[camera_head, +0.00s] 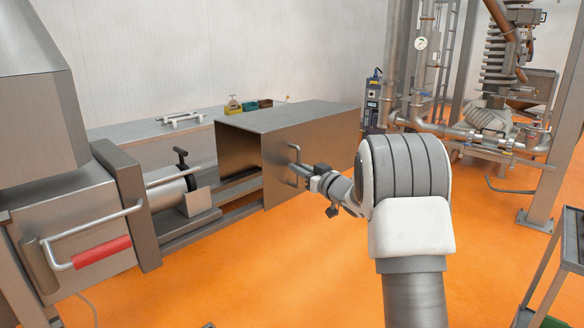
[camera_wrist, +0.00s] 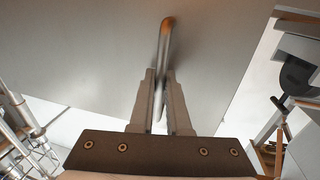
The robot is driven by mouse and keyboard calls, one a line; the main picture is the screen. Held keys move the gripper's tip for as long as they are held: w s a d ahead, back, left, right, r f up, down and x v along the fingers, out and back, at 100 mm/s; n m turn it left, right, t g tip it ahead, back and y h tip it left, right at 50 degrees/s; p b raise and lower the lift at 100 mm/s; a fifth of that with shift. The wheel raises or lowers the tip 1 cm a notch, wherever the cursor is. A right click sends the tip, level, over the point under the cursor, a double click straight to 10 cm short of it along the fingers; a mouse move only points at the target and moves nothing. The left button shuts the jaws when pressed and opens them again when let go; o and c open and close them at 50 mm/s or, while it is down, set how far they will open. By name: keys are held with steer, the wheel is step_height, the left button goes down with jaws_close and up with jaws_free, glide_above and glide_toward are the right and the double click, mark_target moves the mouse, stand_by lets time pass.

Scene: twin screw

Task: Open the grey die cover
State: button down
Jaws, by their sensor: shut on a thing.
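The grey die cover (camera_head: 290,125) is a large metal box-like hood in the middle of the head view, with a bar handle (camera_head: 294,167) on its front side. The cover stands to the right of the die end, and its left end is open. My gripper (camera_head: 306,170) is at the handle. In the wrist view, my gripper (camera_wrist: 160,100) has its two fingers closed on either side of the handle bar (camera_wrist: 165,45), with the flat cover face (camera_wrist: 80,50) behind. The die cylinder (camera_head: 170,190) with a dark lever shows bare left of the cover.
A machine housing with a red-gripped handle (camera_head: 100,252) stands at the left. Rails (camera_head: 215,222) run below the cover. A bench (camera_head: 150,130) with small bins is behind. Pipework (camera_head: 430,120) and a post stand at the right. Orange floor (camera_head: 250,275) is clear in front.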

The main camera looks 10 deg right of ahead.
steer(key=c, duration=1.2)
jaws_free()
steer(key=shift+o, duration=0.2)
steer(key=p+v, duration=0.1)
steer(key=v, duration=1.6)
steer(key=shift+s, duration=0.2)
